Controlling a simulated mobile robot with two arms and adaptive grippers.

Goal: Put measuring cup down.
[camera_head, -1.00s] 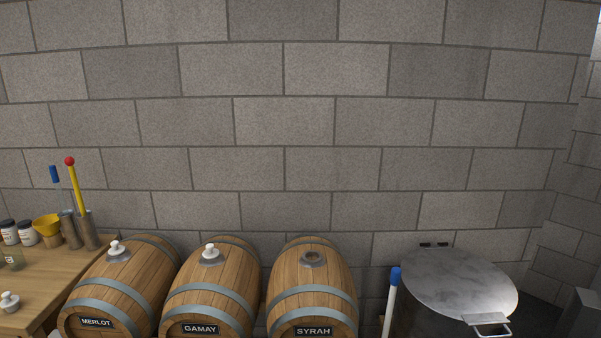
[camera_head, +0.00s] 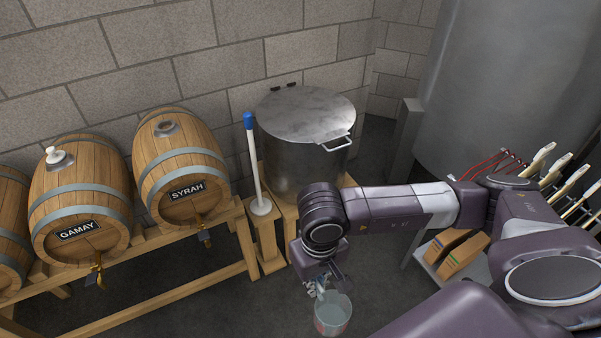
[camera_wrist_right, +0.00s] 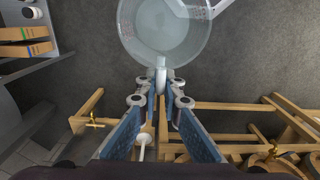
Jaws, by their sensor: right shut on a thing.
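The measuring cup (camera_head: 333,314) is a clear, see-through cup with faint red markings. My right gripper (camera_head: 318,288) is shut on its handle and holds the cup in the air over the dark floor, in front of the steel pot's stand. In the right wrist view the cup (camera_wrist_right: 165,30) is at the top, with its handle between the fingertips of my right gripper (camera_wrist_right: 161,82). I cannot see clearly whether the cup holds liquid. My left gripper is not in view.
Barrels labelled Gamay (camera_head: 80,195) and Syrah (camera_head: 178,165) lie on a wooden rack. A lidded steel pot (camera_head: 290,165) stands beside a blue-topped white rod (camera_head: 253,165). A low shelf (camera_head: 436,270) with cartons is at right. A large tank (camera_head: 500,80) fills the back right.

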